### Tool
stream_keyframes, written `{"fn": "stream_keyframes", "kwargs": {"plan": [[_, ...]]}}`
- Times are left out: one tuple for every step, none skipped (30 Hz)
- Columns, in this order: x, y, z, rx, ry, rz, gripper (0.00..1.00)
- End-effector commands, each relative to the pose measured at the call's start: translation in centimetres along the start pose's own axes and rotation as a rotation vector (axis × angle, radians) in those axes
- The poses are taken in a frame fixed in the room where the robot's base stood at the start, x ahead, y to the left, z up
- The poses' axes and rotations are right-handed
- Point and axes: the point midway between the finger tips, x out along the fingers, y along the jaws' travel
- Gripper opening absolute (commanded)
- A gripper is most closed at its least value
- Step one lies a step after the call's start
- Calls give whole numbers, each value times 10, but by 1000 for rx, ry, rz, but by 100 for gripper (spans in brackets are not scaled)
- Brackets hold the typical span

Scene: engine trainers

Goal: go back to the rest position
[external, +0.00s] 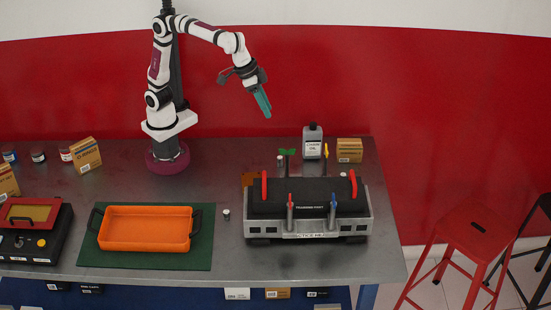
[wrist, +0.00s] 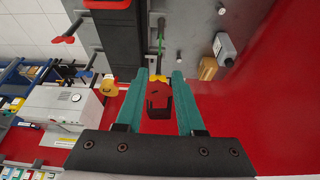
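My gripper (external: 263,103) hangs in the air above the bench, up and left of the dark engine trainer (external: 262,203), with its teal fingers pointing down and right. In the wrist view the two fingers of my gripper (wrist: 159,78) are apart. A red shape with a dark patch (wrist: 158,94) shows between them. My arm is raised and bent, clear of the bench things.
A yellow handle (external: 326,150) and a green handle (external: 287,152) stand behind the trainer, near a grey oil bottle (external: 312,142) and a small box (external: 349,151). An orange tray (external: 146,244) sits on a green mat (external: 207,222). A red stool (external: 475,236) stands right.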

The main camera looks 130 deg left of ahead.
Motion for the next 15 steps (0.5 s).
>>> {"fn": "stream_keyframes", "kwargs": {"plan": [[0,0,0,0,0,0,38],[0,0,0,1,0,0,38],[0,-1,3,12,-3,-1,38],[-2,-3,10,40,-10,-2,38],[-3,-7,21,88,-23,-4,38],[-6,-16,44,186,-48,-7,38],[-7,-25,66,280,-72,-9,38],[-8,-35,90,385,-100,-9,38],[-7,-50,124,529,-138,-5,38],[-5,-62,149,632,-166,0,38],[-3,-74,172,731,-192,7,38],[1,-89,201,853,-226,17,38],[4,-99,220,934,-248,26,38],[8,-109,237,1007,-269,35,38],[12,-120,256,1089,-292,47,38]]}}
